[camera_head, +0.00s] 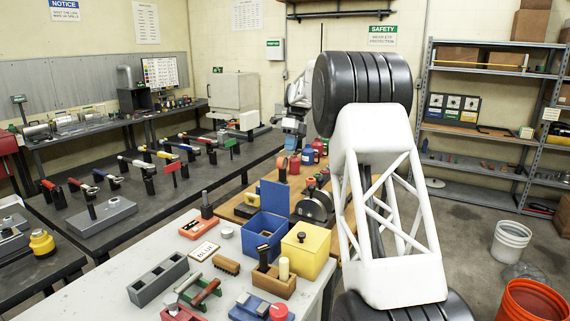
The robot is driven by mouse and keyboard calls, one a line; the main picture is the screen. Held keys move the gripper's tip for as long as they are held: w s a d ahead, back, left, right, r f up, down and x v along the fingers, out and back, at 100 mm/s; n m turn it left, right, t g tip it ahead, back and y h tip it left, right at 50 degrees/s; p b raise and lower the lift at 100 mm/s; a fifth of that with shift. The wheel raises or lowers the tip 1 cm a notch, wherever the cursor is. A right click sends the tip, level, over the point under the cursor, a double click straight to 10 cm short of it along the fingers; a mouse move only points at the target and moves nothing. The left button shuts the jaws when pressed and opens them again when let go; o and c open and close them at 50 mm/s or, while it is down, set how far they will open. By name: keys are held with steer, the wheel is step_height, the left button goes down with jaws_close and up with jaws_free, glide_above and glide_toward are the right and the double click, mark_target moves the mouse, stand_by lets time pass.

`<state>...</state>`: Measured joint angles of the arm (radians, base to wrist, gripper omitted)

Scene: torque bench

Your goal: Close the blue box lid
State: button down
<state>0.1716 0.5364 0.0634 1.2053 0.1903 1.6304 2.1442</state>
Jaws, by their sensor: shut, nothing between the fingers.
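The blue box (263,233) stands on the light grey bench near the lower middle of the picture. Its blue lid (274,197) stands upright at the box's back right edge, so the box is open.
A yellow box (305,249) with a closed top stands close at the right of the blue box. A wooden block holder (273,281) stands in front. A round dark metal device (315,205) sits behind the yellow box.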

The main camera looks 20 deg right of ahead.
steer(key=s+a+f, duration=0.5)
steer(key=f, duration=0.4)
steer(key=shift+s+f, duration=0.2)
steer(key=shift+f, duration=0.05)
steer(key=shift+s+a+r, duration=0.1)
steer(key=shift+a, duration=0.05)
stand_by(0.6)
steer(key=shift+s+a+r+t+h, duration=0.25)
steer(key=shift+s+a+t+h, duration=0.3)
steer(key=shift+s+a, duration=0.1)
steer(key=shift+s+a+r+t+h, duration=0.2)
steer(key=shift+s+a+t+h, duration=0.35)
steer(key=shift+s+a, duration=0.05)
steer(key=s+a+f+t+h, duration=0.1)
steer(key=s+a+f, duration=0.8)
steer(key=s+a, duration=0.1)
steer(key=shift+s+a, duration=0.3)
